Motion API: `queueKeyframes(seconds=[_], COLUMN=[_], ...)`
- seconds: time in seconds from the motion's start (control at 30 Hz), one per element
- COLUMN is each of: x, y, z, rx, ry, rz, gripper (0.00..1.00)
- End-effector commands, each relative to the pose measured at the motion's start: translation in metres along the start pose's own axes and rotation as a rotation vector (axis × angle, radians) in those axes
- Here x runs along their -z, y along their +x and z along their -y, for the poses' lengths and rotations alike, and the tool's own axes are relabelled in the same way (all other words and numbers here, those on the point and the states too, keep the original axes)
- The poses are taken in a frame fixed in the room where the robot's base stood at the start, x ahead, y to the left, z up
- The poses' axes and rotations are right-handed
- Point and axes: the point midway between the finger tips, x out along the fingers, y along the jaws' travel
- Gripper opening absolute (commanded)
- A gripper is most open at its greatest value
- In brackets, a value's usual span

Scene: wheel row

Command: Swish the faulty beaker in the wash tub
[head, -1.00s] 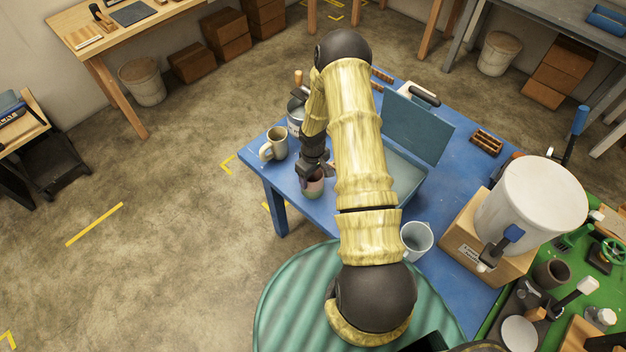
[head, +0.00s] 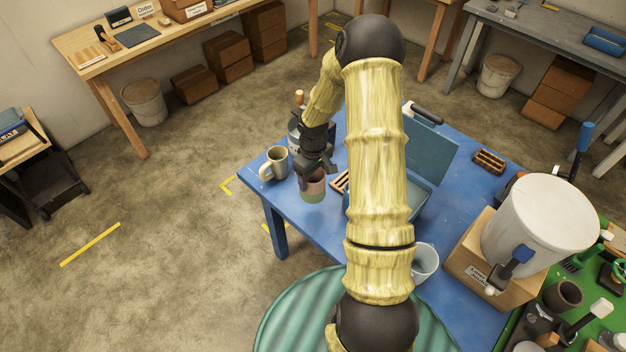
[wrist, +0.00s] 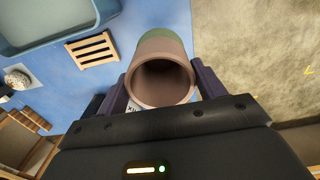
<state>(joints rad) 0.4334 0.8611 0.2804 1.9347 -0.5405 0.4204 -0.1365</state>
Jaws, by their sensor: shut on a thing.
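My gripper (head: 313,170) is shut on a beaker (head: 313,191), pinkish-brown above and green below. In the wrist view the beaker (wrist: 160,80) sits between the two fingers, its open mouth toward the camera and its inside looking empty. It seems to be held a little above the near left part of the blue table; the gap is hard to judge. A blue-grey tub (wrist: 50,42), perhaps the wash tub, stands on the table at the upper left of the wrist view. In the head view my arm partly hides it.
A mug (head: 275,163) stands left of the held beaker, a can (head: 294,138) behind it. A slatted wooden rack (wrist: 92,49) lies between beaker and tub. A clear cup (head: 425,262) stands right of my arm. A white bucket with a tap (head: 540,220) sits on a box at right.

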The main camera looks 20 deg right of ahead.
Motion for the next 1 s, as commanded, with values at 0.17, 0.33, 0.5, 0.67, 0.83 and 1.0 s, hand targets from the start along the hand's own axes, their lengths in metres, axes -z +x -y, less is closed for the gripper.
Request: queueKeyframes(seconds=[0.17, 0.33, 0.5, 0.67, 0.83, 1.0], x=[0.0, 0.0, 0.001, 0.008, 0.017, 0.022], y=[0.0, 0.0, 0.001, 0.014, 0.037, 0.055], z=[0.0, 0.0, 0.002, 0.023, 0.064, 0.095], rx=[0.0, 0.0, 0.001, 0.011, 0.016, 0.005], ry=[0.0, 0.001, 0.005, 0.063, 0.202, 0.338], rz=[-0.001, -0.001, -0.001, 0.002, 0.006, 0.004], gripper=[0.24, 0.24, 0.24, 0.24, 0.24, 0.24])
